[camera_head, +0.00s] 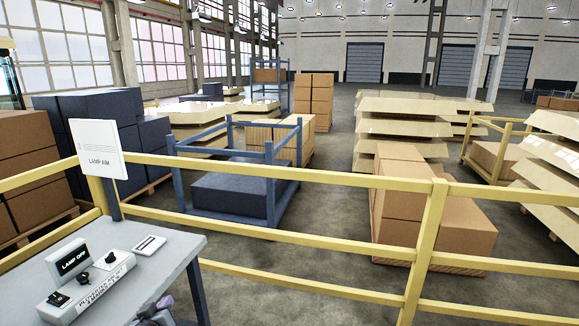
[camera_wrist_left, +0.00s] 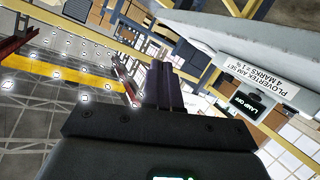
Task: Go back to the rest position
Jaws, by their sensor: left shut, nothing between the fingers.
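My left gripper (camera_head: 158,310) shows at the bottom edge of the head view, beside the front edge of the grey table (camera_head: 178,246). In the left wrist view its dark fingers (camera_wrist_left: 162,86) are together with nothing between them. A control box (camera_head: 92,284) with a dark "LAMP OFF" display (camera_head: 73,261) and small knobs stands on the table, left of the gripper and apart from it. The display also shows at the right of the left wrist view (camera_wrist_left: 246,103). My right gripper is in neither view.
A yellow railing (camera_head: 300,235) runs behind the table. A white "LAMP AIM" sign (camera_head: 98,149) stands at the table's far corner. A small labelled plate (camera_head: 149,244) lies on the table. Beyond the railing are a blue trolley (camera_head: 228,198) and stacked cartons (camera_head: 403,192).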

